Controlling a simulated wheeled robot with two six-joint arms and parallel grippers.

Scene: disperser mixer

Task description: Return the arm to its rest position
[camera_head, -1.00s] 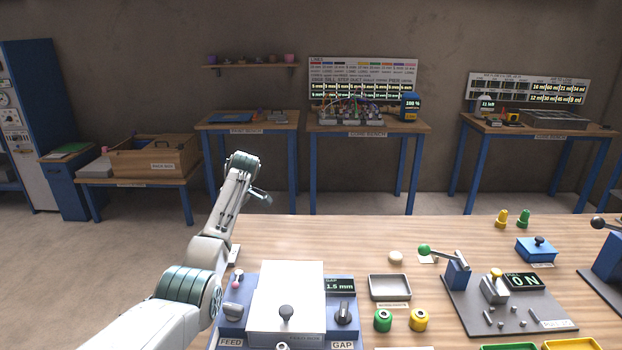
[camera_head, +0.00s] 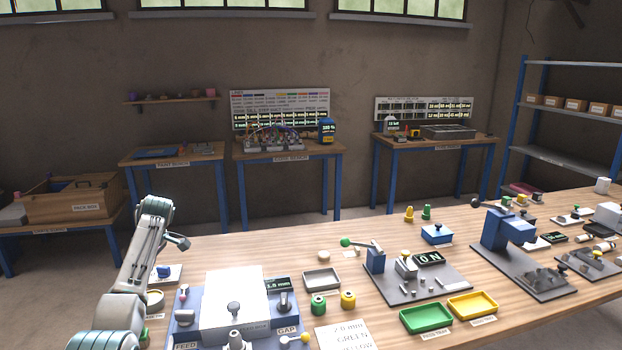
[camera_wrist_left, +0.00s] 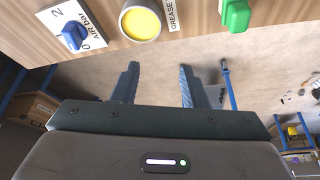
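My left arm rises at the left edge of the wooden bench (camera_head: 205,246) in the head view. My right gripper is not in view.
A machine with a white cover (camera_head: 234,296) and FEED and GAP labels stands right of my left arm. A metal tray (camera_head: 322,279), a lever press plate (camera_head: 420,284), and green (camera_head: 426,318) and yellow trays (camera_head: 472,304) lie farther right. Floor is open left of the bench.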

